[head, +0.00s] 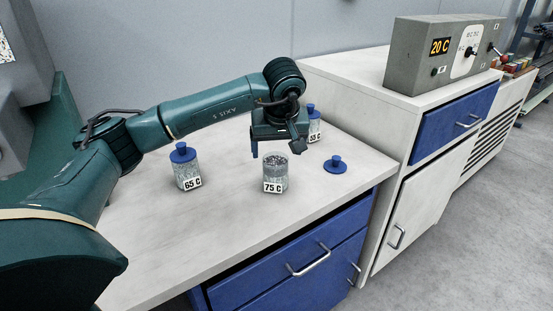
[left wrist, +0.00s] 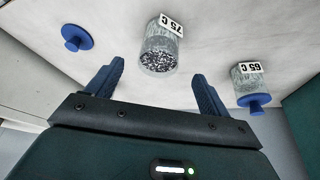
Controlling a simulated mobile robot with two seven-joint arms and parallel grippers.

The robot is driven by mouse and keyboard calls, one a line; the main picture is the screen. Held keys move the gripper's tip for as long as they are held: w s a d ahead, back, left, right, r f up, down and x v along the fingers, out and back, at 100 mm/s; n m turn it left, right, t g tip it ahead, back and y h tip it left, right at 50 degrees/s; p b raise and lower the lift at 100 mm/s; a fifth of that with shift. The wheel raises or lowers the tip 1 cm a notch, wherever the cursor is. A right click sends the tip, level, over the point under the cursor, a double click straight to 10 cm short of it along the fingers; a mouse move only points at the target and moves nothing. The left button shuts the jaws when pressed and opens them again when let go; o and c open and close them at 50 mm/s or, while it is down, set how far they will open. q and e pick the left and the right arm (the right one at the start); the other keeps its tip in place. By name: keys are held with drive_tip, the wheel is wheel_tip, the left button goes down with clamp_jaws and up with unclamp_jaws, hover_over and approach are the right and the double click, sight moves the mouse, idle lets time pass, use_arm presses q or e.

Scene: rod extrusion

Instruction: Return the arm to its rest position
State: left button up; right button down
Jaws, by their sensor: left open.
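My left arm reaches in from the left in the head view. Its gripper (head: 276,153) hangs above the table just behind the 75 C jar (head: 274,180). In the left wrist view the two blue fingers (left wrist: 152,85) are wide apart with nothing between them. The 75 C jar (left wrist: 161,48) is open at the top and holds grey granules. It stands beyond the fingertips, apart from them. A blue lid (head: 335,165) lies on the table to its right and also shows in the left wrist view (left wrist: 77,38). My right gripper is not in view.
The lidded 65 C jar (head: 186,170) stands left of the gripper. The 55 C jar (head: 314,128) stands behind it, partly hidden. A grey control box (head: 440,55) reading 20 C sits on the higher cabinet at right. The table's front left area is clear.

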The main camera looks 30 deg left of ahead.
use_arm(q)
drive_tip(key=shift+v, duration=1.1)
